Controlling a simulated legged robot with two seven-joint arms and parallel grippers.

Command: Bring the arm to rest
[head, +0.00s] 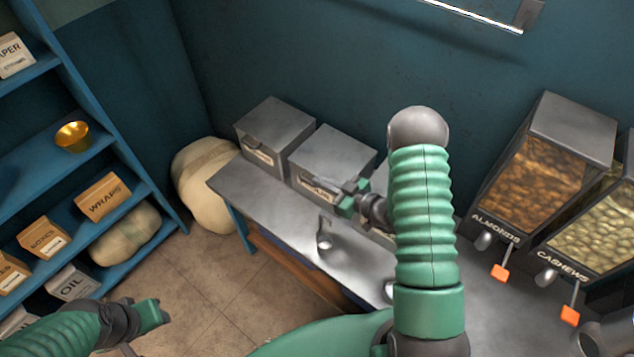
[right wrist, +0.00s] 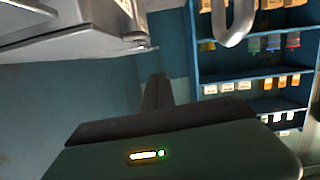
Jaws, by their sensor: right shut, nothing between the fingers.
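My right arm (head: 423,215) reaches over the steel counter, green and ribbed. Its gripper (head: 347,200) is by the front of the second grey metal bin (head: 333,160); whether it touches the bin I cannot tell. In the right wrist view the fingers (right wrist: 156,92) are together with nothing between them. My left gripper (head: 152,316) is low at the left, over the tiled floor and away from the counter. Its fingers are too unclear to read.
Another grey bin (head: 274,135) stands to the left. A small metal cup with a handle (head: 325,240) sits on the counter (head: 250,192). Almond (head: 545,165) and cashew (head: 600,225) dispensers stand right. A blue shelf (head: 60,163) holds boxes and a gold bowl (head: 73,136).

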